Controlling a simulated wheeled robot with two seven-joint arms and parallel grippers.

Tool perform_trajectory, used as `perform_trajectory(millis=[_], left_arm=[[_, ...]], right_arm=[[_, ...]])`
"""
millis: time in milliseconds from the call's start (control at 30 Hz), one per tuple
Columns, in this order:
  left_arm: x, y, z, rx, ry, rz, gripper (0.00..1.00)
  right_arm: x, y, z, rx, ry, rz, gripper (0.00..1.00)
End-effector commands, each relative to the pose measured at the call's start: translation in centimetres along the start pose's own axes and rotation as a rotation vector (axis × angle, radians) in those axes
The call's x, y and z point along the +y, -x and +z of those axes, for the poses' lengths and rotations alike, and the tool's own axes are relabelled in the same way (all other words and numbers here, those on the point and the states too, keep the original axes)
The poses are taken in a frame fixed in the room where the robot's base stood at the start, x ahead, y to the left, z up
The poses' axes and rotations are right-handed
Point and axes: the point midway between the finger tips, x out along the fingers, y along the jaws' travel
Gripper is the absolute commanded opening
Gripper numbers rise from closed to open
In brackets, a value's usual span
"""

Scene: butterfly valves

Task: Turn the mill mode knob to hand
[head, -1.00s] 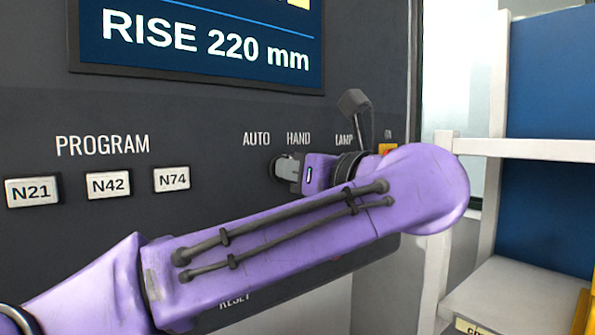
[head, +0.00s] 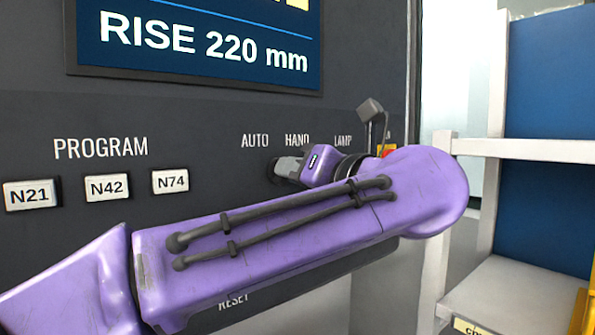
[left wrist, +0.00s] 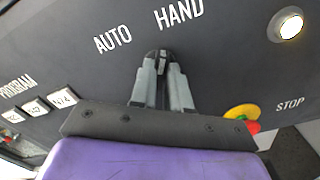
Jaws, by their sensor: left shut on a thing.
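The mill mode knob (left wrist: 159,56) is a dark round knob on the grey panel, below the AUTO (left wrist: 113,40) and HAND (left wrist: 179,12) labels. My left gripper (head: 285,167) reaches it from the right in the head view, and its fingers hide most of the knob there. In the left wrist view the two grey fingers (left wrist: 160,72) close on the knob's grip from both sides. The fingers hide the knob's pointer, so I cannot tell its exact setting. My right gripper is in neither view.
Program buttons N21 (head: 32,194), N42 (head: 107,186) and N74 (head: 171,182) sit left of the knob. A lit lamp (left wrist: 290,25) and a red stop button on yellow (left wrist: 243,116) lie to its right. A white shelf frame (head: 540,150) stands right of the panel.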

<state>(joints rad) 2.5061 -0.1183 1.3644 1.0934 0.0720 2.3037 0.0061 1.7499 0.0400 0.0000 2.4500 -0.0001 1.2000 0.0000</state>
Motion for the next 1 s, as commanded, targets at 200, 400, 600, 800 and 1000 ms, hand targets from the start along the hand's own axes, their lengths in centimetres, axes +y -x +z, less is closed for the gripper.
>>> perform_trajectory(millis=[200,400,600,800,1000], left_arm=[[-0.4,0.0,-0.4,0.010,-0.007,-0.006,0.19],[-0.3,0.0,-0.3,0.006,-0.004,-0.005,0.41],[-0.2,0.4,-0.1,0.002,-0.002,-0.004,0.41],[-0.2,4.4,0.0,-0.003,-0.003,-0.003,0.41],[-0.1,8.7,0.0,0.002,-0.003,-0.002,0.41]], right_arm=[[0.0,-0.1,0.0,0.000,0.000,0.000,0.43],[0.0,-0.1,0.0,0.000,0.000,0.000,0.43],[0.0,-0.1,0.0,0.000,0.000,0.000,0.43],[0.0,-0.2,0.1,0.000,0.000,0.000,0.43],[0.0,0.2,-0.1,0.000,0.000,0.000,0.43]])
